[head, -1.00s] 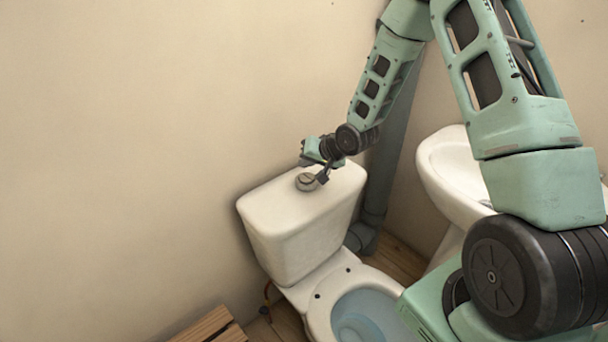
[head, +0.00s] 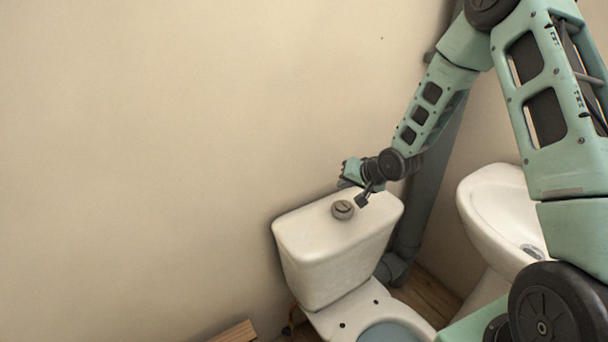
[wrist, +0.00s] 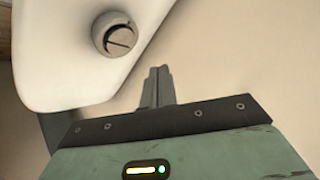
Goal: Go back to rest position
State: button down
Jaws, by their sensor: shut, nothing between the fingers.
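My gripper (wrist: 158,85) is shut and empty in the wrist view, its two dark fingers side by side and pointing up the picture. In the head view my gripper (head: 363,198) is small and dark, just above and to the right of the round grey flush button (head: 343,210). The button sits on the lid of the white toilet cistern (head: 322,265). In the wrist view the button (wrist: 115,34) lies up and left of the fingertips, with a gap between. The fingers do not touch it there.
A white sink (head: 497,215) stands right of the toilet, partly behind my arm. A grey pipe (head: 418,215) runs down the corner behind the cistern. A wooden piece (head: 236,332) lies low at the floor. The beige wall at left is bare.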

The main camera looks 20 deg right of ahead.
jog(key=shift+a+r, duration=0.2)
jog(key=shift+a, duration=0.1)
jog(key=s+a+r+n+g, duration=0.2)
jog(key=s+a+r+n, duration=0.25)
jog(key=s+a, duration=0.35)
jog(key=s+a+r+n+g, duration=0.3)
jog(key=s+a+r, duration=0.2)
jog(key=s+a, duration=0.3)
jog(key=s+a+r+n+g+h, duration=0.1)
jog(key=s+a+r+n+g, duration=0.1)
jog(key=s, duration=0.8)
jog(key=s+a+r+n+g+h, duration=0.1)
jog(key=s+a+r+n, duration=0.2)
jog(key=s, duration=0.7)
jog(key=shift+s+a+r+n+g, duration=0.15)
jog(key=shift+s+r+n+g, duration=0.1)
jog(key=shift+n+g, duration=0.15)
jog(key=shift+w, duration=0.1)
dwell(0.9)
